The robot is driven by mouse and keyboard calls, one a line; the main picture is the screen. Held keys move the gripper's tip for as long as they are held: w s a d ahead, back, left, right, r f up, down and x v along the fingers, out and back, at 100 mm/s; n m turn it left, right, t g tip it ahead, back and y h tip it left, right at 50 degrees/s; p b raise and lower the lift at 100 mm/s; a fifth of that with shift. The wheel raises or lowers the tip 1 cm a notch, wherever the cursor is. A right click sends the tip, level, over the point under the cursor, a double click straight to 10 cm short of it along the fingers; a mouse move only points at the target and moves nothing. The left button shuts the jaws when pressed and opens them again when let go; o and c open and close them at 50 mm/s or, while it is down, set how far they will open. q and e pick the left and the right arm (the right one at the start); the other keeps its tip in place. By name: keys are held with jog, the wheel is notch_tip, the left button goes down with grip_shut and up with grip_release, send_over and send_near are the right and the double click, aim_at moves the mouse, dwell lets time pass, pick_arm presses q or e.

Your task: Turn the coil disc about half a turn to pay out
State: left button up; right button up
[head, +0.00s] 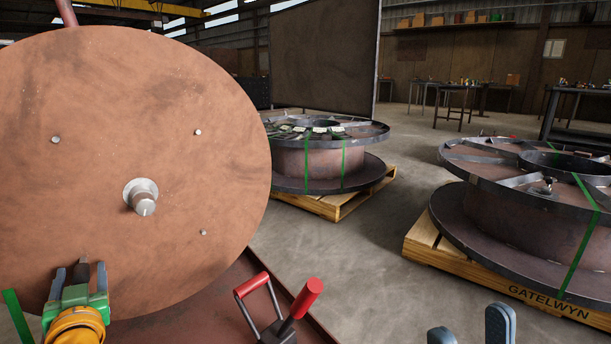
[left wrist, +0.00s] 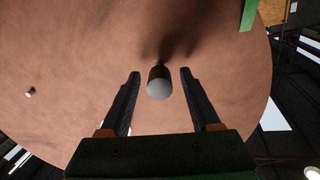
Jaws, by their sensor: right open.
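The coil disc (head: 120,90) is a large upright brown plate filling the left of the head view. A metal hub (head: 142,197) sticks out at its middle, with small pegs around it. My left gripper (head: 80,272) is in front of the disc's lower left part. The left wrist view shows a round-ended peg (left wrist: 159,83) between its open fingers (left wrist: 159,75), with a gap on both sides. The peg's base is in shadow. My right gripper (head: 471,330) is at the bottom edge, open and apart from the disc; only its fingertips show.
A red-handled lever (head: 300,306) and a red-topped loop handle (head: 254,288) stand right of the disc's lower edge. Steel reels (head: 320,163) (head: 510,210) lie on pallets beyond. Concrete floor (head: 350,240) is clear between them.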

pick_arm(q)
jog(key=v, duration=0.7)
jog(key=shift+p, duration=0.4)
jog(key=shift+s, duration=0.1)
